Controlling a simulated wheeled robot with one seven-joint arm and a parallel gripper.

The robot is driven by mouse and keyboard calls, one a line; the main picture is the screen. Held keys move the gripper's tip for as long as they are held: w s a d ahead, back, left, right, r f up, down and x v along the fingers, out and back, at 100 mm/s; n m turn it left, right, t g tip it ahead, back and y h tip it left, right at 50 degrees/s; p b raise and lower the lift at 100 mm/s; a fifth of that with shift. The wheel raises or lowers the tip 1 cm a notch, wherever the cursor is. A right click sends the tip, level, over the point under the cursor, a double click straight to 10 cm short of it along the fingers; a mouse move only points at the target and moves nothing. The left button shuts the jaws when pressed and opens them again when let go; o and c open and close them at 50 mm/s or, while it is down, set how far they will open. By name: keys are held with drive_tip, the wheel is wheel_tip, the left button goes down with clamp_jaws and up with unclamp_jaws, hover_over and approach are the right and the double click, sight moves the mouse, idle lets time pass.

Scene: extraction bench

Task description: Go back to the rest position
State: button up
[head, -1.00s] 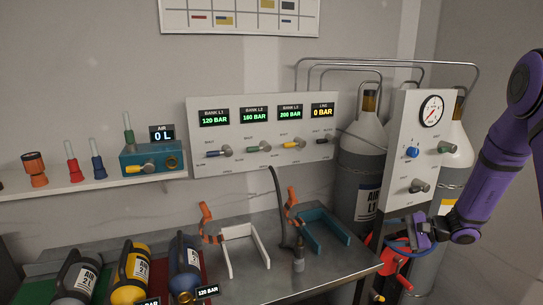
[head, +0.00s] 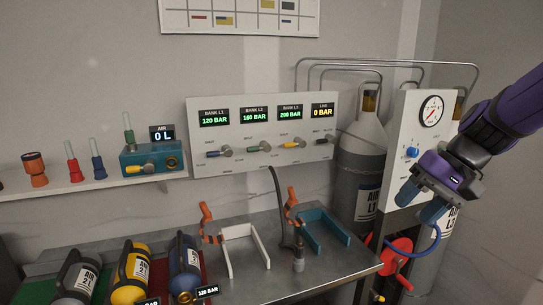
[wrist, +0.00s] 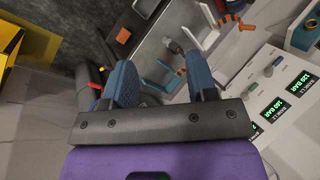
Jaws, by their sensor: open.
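My purple gripper (head: 420,203) is in front of the gauge panel (head: 394,187) at the right in the head view. Its two blue fingers point down and to the left, apart, with nothing between them. In the wrist view the open fingers (wrist: 161,78) also show empty, with the steel bench beyond them. My wrist hides the lower right of the gauge panel and part of the cylinder behind it.
Below my gripper are a red wheel (head: 402,252) and a blue hose (head: 425,251). A grey cylinder (head: 359,168) stands left of the gauge panel. The bench (head: 330,267) holds a white cradle (head: 229,259), a teal cradle (head: 325,239) and several small bottles. The bank panel (head: 262,176) is behind.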

drive_tip(key=s+d+r+n+t+h, duration=0.1)
drive_tip(key=s+r+t+h, duration=0.1)
drive_tip(key=s, duration=0.5)
drive_tip(key=s+d+r+n+t+h, duration=0.1)
drive_tip(key=s+d+r+t+h, duration=0.1)
drive_tip(key=s+r+h, duration=0.2)
drive_tip(key=shift+s+r, duration=0.35)
drive_tip(key=shift+s, duration=1.5)
